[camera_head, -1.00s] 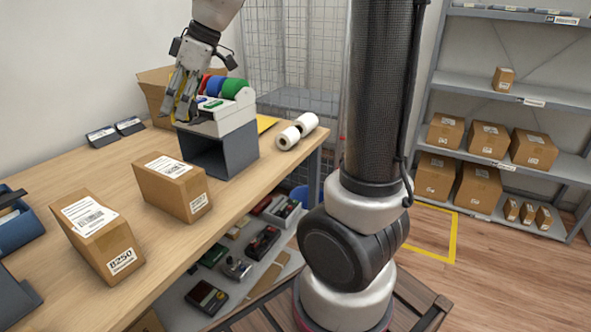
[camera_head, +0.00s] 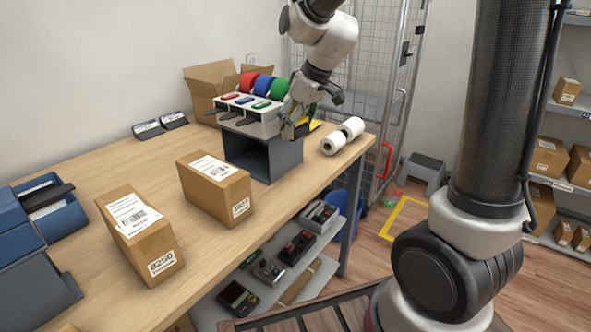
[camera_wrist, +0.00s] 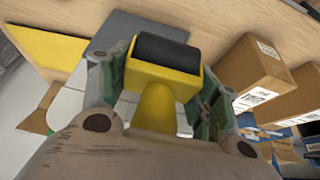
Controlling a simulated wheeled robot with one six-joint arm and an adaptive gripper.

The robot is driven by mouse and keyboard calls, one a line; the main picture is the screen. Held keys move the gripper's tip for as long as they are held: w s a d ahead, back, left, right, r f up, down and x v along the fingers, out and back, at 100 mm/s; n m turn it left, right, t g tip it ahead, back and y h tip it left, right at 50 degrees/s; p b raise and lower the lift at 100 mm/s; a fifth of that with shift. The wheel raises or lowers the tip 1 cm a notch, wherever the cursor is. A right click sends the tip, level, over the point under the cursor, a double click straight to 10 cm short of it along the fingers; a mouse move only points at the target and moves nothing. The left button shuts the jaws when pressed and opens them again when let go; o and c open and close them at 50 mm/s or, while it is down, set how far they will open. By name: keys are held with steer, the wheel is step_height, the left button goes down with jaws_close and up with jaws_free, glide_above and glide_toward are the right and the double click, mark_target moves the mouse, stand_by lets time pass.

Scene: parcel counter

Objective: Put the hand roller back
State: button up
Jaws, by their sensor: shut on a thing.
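The hand roller (camera_wrist: 157,75) has a yellow frame and handle and a black roller. My gripper (camera_wrist: 160,95) is shut on its yellow body, with the black roller facing away from my wrist. In the head view my gripper (camera_head: 294,118) is at the right end of the white unit with the coloured rolls, above the dark grey open-fronted box (camera_head: 285,160). The roller is mostly hidden by my fingers there. I cannot tell whether it touches anything below.
The white unit (camera_head: 243,118) carries red, blue and green rolls. A yellow sheet (camera_wrist: 40,45) lies close by. Cartons (camera_head: 215,190) stand on the wooden table (camera_head: 120,180). A wire cage (camera_head: 385,60) stands behind.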

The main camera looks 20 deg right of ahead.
glide_toward(290, 180)
steer(key=x, duration=0.5)
steer(key=shift+w+a, duration=0.15)
steer(key=shift+a, duration=0.05)
steer(key=shift+f, duration=0.1)
steer(key=shift+f, duration=0.5)
steer(key=c, duration=0.6)
steer(key=o, duration=1.7)
steer(key=shift+c, duration=0.2)
